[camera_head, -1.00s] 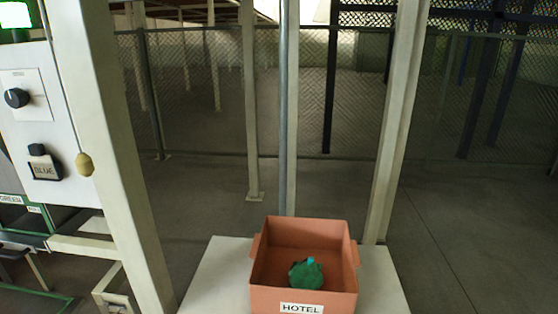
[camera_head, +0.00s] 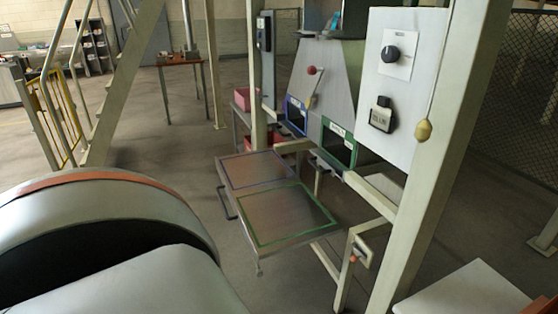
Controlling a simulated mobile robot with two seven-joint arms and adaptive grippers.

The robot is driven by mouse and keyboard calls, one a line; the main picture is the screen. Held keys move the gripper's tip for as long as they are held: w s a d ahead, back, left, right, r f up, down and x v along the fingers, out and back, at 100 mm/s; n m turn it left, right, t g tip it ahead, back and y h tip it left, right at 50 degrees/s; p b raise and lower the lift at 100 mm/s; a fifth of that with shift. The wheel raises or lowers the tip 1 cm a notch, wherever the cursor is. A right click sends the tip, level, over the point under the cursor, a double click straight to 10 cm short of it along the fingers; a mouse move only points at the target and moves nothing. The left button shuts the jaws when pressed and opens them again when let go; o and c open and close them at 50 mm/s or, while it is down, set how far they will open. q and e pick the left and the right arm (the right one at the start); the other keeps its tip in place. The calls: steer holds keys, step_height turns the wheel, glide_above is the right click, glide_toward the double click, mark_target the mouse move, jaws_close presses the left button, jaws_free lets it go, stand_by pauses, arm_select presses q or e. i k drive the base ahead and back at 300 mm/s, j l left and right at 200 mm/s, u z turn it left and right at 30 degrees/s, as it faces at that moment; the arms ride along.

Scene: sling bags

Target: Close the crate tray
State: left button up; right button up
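The crate tray (camera_head: 297,239) is a flat metal tray standing out in front of the machine at mid-picture. Its surface carries a blue-outlined square at the back left and a green-outlined square at the front right. No crate lies on either square. A dark handle bar (camera_head: 226,203) shows at its left side. Behind it are a blue-framed opening (camera_head: 296,117) and a green-framed opening (camera_head: 338,146). Neither of my grippers is in view.
A pale upright post (camera_head: 432,165) stands right of the tray. A white table (camera_head: 465,293) and a corner of the orange crate (camera_head: 546,306) show at the lower right.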

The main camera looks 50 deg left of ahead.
mark_target(276, 212)
steer(key=u, duration=1.4)
